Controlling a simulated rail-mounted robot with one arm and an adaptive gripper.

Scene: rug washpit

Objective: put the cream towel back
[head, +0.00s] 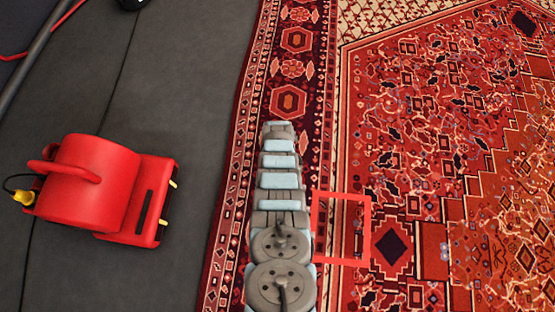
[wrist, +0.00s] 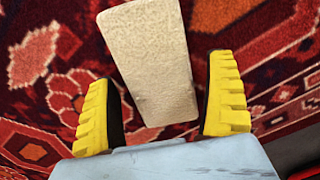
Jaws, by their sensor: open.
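The cream towel (wrist: 150,60) shows in the wrist view as a flat, pale rectangle with a woven texture. It lies over the patterned rug, between the two yellow fingers of my gripper (wrist: 165,75). The gripper is open, with a gap between each finger and the towel's sides. In the head view my arm points up the rug; neither the towel nor the gripper fingers can be made out there.
A red patterned rug (head: 440,120) covers the right side. A thin red square frame (head: 340,197) shows over it beside my arm. A red blower (head: 90,190) with a yellow plug stands on the dark floor (head: 180,60) at left. A dark pole and red cord are at the upper left.

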